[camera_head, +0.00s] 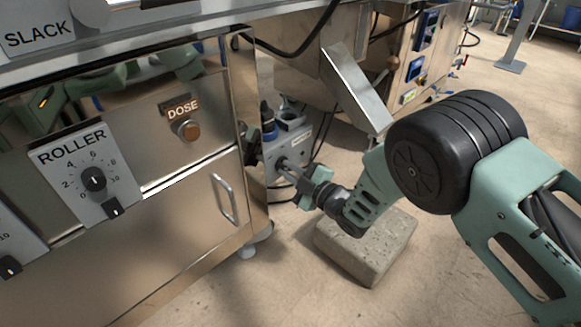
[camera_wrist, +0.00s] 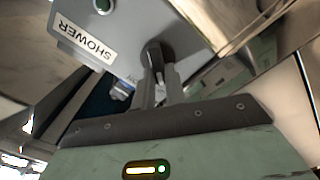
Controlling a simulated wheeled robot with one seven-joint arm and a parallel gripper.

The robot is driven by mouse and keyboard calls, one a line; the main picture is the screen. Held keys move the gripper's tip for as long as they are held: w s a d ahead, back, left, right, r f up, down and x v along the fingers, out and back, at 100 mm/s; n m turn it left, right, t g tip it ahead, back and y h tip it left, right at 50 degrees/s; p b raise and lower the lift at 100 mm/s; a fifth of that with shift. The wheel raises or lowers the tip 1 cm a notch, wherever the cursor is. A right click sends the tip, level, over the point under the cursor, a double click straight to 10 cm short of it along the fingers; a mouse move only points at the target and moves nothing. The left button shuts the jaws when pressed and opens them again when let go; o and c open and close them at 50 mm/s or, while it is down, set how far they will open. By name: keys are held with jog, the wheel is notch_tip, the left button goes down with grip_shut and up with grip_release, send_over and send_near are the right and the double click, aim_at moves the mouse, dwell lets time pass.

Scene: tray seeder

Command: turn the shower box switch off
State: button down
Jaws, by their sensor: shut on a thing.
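The shower box (camera_head: 298,147) is a small grey box low between the machine panels. In the wrist view the shower box (camera_wrist: 125,30) carries an upside-down SHOWER label (camera_wrist: 83,40), a green lamp or button (camera_wrist: 103,5) and a black switch knob (camera_wrist: 157,49). My gripper (camera_wrist: 162,75) is shut on the black switch knob, its fingers on either side of it. In the head view my gripper (camera_head: 288,167) reaches the front of the box. Part of a small marking beside the knob shows, but the knob's exact setting is hard to read.
The steel machine cabinet with the ROLLER dial (camera_head: 94,180) and DOSE button (camera_head: 187,130) stands close on the left. A slanted metal chute (camera_head: 352,88) hangs above my gripper. A concrete block (camera_head: 366,247) lies on the floor below my arm. Open floor is at the right.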

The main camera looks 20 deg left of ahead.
jog(key=shift+f+n, duration=0.1)
jog(key=shift+n, duration=0.5)
jog(key=c, duration=1.4)
grip_release()
jog(key=shift+c, duration=0.2)
jog(key=p+v, duration=0.8)
jog(key=v, duration=0.9)
jog(key=shift+d, duration=0.2)
